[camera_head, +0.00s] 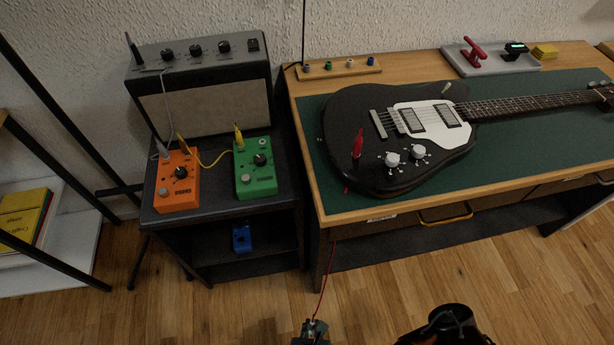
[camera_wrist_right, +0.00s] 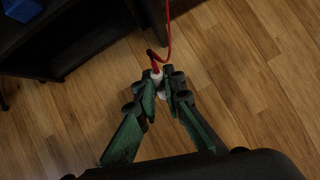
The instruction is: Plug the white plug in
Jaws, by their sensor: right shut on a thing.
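My right gripper (camera_head: 313,329) is low in front of the furniture, above the wooden floor. In the wrist view its fingers (camera_wrist_right: 163,84) are shut on a small white plug (camera_wrist_right: 157,75), mostly hidden between them. A red cable (camera_wrist_right: 167,35) leads from it; in the head view the cable (camera_head: 326,272) rises to the desk's front. A red plug (camera_head: 357,144) stands upright on the black guitar (camera_head: 372,110). The orange pedal (camera_head: 178,181) has a grey plug and a yellow plug. The green pedal (camera_head: 256,169) has a yellow plug. My left gripper is not in view.
An amplifier (camera_head: 204,101) with a dark plug on top stands behind the pedals on a black stand. A wooden strip of coloured sockets (camera_head: 338,69) lies at the desk's back. A blue pedal (camera_head: 241,238) sits on the lower shelf. Floor (camera_head: 365,275) before the desk is clear.

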